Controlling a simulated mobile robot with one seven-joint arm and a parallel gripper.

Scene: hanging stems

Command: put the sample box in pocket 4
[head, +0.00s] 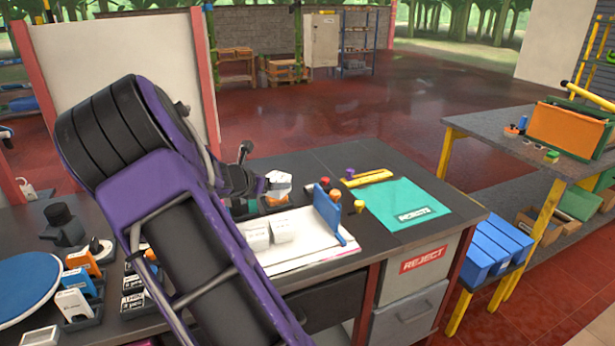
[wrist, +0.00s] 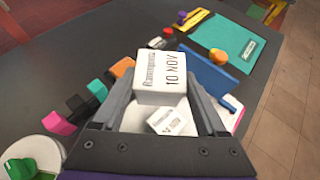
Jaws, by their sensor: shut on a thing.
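My gripper (wrist: 162,84) is shut on a white box (wrist: 162,92), the sample box, labelled "Ranunculus 10 NOV" in the wrist view. In the head view my gripper (head: 262,186) holds the white box (head: 279,180) above the dark bench, behind the white board. Small black holders (head: 132,303) stand at the left of the bench, some with boxes in them. Their labels are too small to read, so I cannot tell which is pocket 4. My arm hides part of this area.
White boxes (head: 257,238) lie on the white board (head: 305,255). A blue upright panel (head: 327,214) stands at the board's right. A teal mat (head: 405,203), a yellow bar (head: 367,177) and a blue disc (head: 25,287) are on the bench. The bench's back right is mostly clear.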

